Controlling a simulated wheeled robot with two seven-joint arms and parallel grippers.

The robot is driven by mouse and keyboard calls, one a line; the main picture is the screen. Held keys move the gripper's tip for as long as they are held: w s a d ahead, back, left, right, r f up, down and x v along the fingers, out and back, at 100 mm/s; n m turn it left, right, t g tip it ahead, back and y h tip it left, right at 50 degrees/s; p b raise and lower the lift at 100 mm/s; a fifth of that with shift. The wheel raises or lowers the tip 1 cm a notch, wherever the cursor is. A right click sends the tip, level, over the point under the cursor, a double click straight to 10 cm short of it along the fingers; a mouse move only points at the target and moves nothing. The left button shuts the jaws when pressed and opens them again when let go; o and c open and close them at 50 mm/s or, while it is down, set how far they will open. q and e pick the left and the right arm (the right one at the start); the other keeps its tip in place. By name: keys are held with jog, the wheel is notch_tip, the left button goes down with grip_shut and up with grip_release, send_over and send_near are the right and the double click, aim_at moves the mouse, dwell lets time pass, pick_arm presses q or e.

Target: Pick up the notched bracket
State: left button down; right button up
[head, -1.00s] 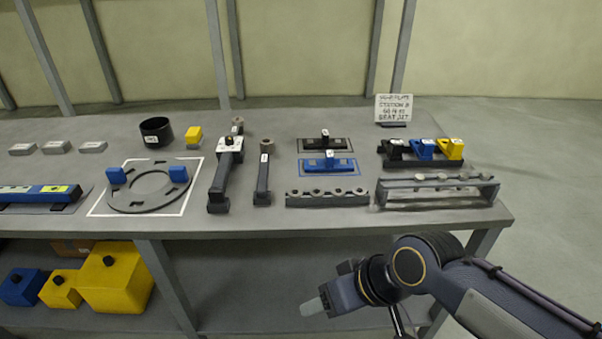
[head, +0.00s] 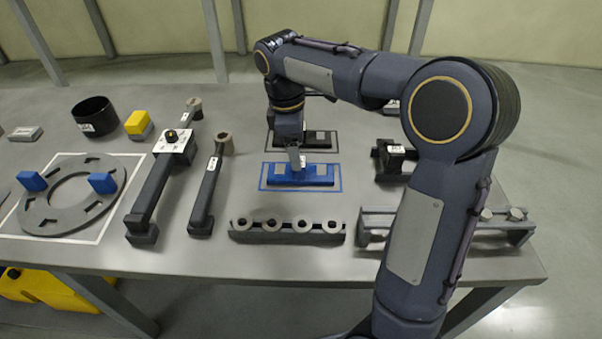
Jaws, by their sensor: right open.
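A blue low piece (head: 300,175) with an upright middle tab lies inside a blue outlined rectangle on the table. A black piece of similar shape (head: 318,139) lies behind it in a dark outline, partly hidden by my arm. No readable label shows which one is the notched bracket. My right gripper (head: 295,160) points down at the blue piece's upright tab, with its fingers open. The fingers cover part of the tab, and I cannot tell whether they touch it. My left gripper is not in view.
A rack with round washers (head: 286,226) stands in front of the blue piece. Dark levers (head: 205,195) and a ring plate with blue blocks (head: 40,215) lie to the left. My arm covers much of the right side, where a black block (head: 390,162) and a rail (head: 375,225) show.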

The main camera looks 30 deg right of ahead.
jog(key=f, duration=0.5)
jog(key=shift+s+d, duration=0.35)
jog(key=shift+c, duration=0.4)
jog(key=c, duration=1.2)
